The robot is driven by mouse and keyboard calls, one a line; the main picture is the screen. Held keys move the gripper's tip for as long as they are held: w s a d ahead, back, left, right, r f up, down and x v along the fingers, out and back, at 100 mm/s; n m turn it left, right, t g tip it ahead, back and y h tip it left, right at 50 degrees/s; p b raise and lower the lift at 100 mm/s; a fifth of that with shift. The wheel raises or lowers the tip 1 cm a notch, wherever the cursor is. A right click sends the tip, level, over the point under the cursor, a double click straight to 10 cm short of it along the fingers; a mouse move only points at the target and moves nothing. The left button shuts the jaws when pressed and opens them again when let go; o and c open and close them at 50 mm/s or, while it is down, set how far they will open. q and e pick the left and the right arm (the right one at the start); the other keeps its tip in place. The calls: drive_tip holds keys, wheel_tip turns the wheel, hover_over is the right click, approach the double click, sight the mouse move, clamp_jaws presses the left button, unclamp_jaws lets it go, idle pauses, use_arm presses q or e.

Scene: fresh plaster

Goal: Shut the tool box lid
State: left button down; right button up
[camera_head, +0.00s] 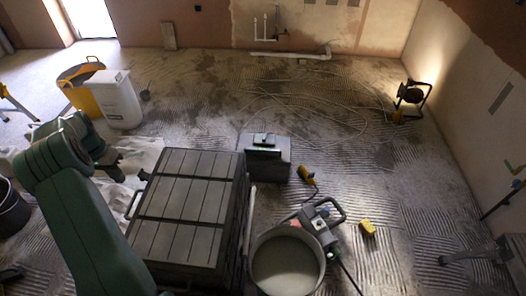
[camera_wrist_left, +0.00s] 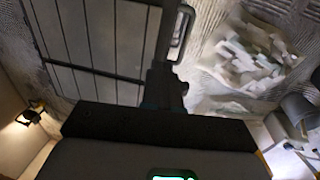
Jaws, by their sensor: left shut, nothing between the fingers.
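The large dark box, which I take to be the tool box (camera_head: 243,222), stands in the lower middle of the head view. Its grooved lid (camera_head: 186,200) lies about flat over it; I cannot tell whether a small gap is left. The lid (camera_wrist_left: 105,35) also fills the upper left of the left wrist view, with a handle-like bar (camera_wrist_left: 181,36) along its edge. My left gripper (camera_head: 138,174) is shut and empty beside the lid's left edge. It also shows in the wrist view (camera_wrist_left: 165,88), overlapping the edge; contact is unclear. My right gripper is not visible.
A white canister (camera_head: 120,100) and yellow tub (camera_head: 78,92) stand back left. The floor behind is mostly clear.

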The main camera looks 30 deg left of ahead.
use_arm(q)
drive_tip(key=s+a+f+b, duration=0.1)
drive_tip(key=f+b, duration=0.3)
drive_tip(key=f, duration=0.4)
drive_tip(key=s+a+f+b, duration=0.1)
drive_tip(key=a+f+b, duration=0.3)
drive_tip(key=f, duration=0.4)
drive_tip(key=shift+s+f+b, duration=0.4)
drive_tip(key=shift+b, duration=0.25)
drive_tip(key=shift+r, duration=0.1)
wheel_tip(320, 180, up, 16)
drive_tip(key=s+a+p, duration=0.1)
drive_tip(key=a+p, duration=0.1)
drive_tip(key=p, duration=0.4)
